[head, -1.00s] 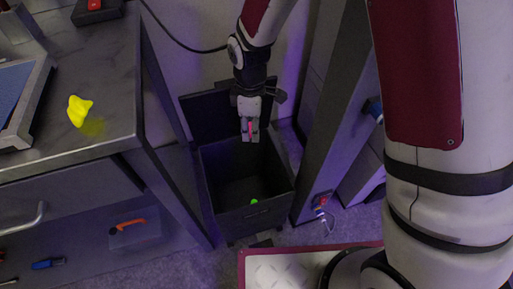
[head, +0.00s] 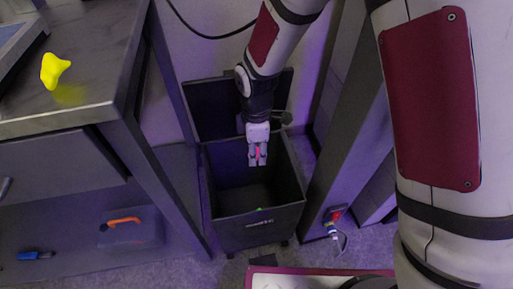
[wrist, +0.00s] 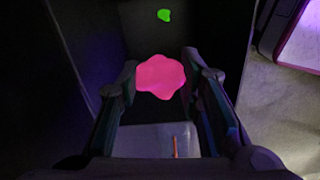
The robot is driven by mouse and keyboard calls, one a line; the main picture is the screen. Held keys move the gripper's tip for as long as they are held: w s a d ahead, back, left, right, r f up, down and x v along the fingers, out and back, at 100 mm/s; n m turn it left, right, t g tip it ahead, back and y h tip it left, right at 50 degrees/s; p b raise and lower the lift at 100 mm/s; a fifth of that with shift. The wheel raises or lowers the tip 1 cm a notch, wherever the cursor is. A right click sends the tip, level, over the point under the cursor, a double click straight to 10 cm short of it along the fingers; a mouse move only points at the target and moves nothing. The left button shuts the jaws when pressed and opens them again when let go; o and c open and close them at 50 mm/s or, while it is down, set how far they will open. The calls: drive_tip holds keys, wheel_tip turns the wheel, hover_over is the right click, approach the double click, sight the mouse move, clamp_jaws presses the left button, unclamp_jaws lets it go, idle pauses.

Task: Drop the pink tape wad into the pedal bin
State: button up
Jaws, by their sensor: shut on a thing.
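The pink tape wad (wrist: 160,77) shows between my fingers in the wrist view. In the head view only a small pink bit of the wad (head: 257,149) shows between the fingertips. My gripper (head: 258,160) is shut on it and points down over the open mouth of the pedal bin. The pedal bin (head: 262,226) is dark and boxy, with its lid (head: 215,108) raised at the back. A small green wad (wrist: 164,15) lies inside the bin; its top edge shows in the head view (head: 259,209).
A workbench (head: 92,112) with a yellow wad (head: 53,70) on top stands left of the bin. A dark upright post (head: 350,140) stands close on the right, with a red socket and cable (head: 335,216) near its foot.

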drive_tip(key=shift+f+b, duration=0.45)
drive_tip(key=shift+f, duration=0.5)
drive_tip(key=o, duration=0.9)
drive_tip(key=shift+r, duration=0.15)
wheel_tip(320, 180, up, 12)
